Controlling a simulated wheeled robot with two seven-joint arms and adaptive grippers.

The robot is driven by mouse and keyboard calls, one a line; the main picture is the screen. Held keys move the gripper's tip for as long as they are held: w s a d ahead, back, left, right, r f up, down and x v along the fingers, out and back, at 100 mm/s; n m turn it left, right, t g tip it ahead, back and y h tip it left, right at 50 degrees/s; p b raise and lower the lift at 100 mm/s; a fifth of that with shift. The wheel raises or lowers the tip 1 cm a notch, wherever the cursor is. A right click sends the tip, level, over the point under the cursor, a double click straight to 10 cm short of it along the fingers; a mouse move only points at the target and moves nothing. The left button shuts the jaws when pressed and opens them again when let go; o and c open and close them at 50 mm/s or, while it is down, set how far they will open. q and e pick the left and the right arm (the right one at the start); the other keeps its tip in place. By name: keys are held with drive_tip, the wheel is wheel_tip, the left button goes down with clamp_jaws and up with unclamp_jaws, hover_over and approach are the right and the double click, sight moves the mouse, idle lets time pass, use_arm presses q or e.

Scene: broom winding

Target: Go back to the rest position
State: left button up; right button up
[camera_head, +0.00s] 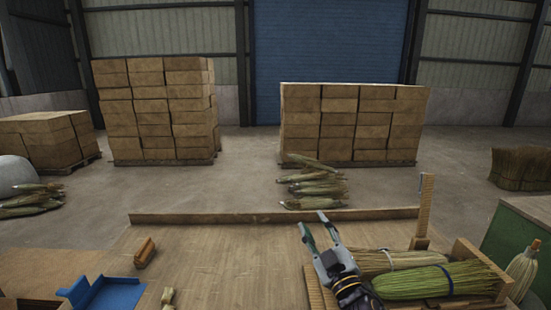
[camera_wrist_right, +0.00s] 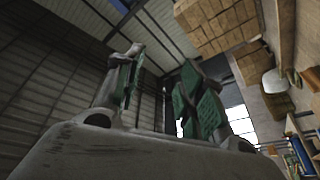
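My right gripper (camera_head: 312,221) is over the right part of the wooden workbench (camera_head: 215,255), pointing away from me. Its two fingers stand apart with nothing between them. The right wrist view also shows the gripper (camera_wrist_right: 158,82) open and empty, with green pads on both fingers and the hall's wall and roof behind. My left gripper is not in view. A green broom bundle (camera_head: 440,280) with a dark blue band lies right of my right gripper. A paler bundle (camera_head: 395,261) with a light band lies behind it. Both are in a wooden holder (camera_head: 484,262).
A wooden post (camera_head: 424,205) stands at the bench's back right. A low ledge (camera_head: 270,217) runs along the back. A brown block (camera_head: 145,252) and a blue tray (camera_head: 105,293) are at left. The bench's middle is mostly clear. Stacked boxes (camera_head: 155,110) stand far behind.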

drive_tip(key=s+d+f+m+g+h, duration=0.3)
drive_tip(key=d+f+m+g, duration=0.15)
drive_tip(key=f, duration=0.45)
drive_tip(key=s+d+f+m+g+h, duration=0.3)
drive_tip(key=s+d+f+h, duration=0.15)
drive_tip(key=f, duration=0.55)
drive_tip(key=s+d+f+g+y, duration=0.25)
drive_tip(key=s+f+g, duration=0.8)
drive_tip(key=s, duration=0.65)
drive_tip(key=s+f+h, duration=0.1)
drive_tip(key=s+f, duration=0.2)
drive_tip(key=f, duration=3.3)
drive_tip(key=s+d+f, duration=0.2)
drive_tip(key=s+f, duration=0.7)
drive_tip(key=s, duration=0.2)
drive_tip(key=s+d+f+g, duration=0.1)
drive_tip(key=s+d+f, duration=0.1)
drive_tip(key=s+f, duration=0.7)
drive_tip(key=shift+s+d+f, duration=0.15)
drive_tip(key=shift+s, duration=0.9)
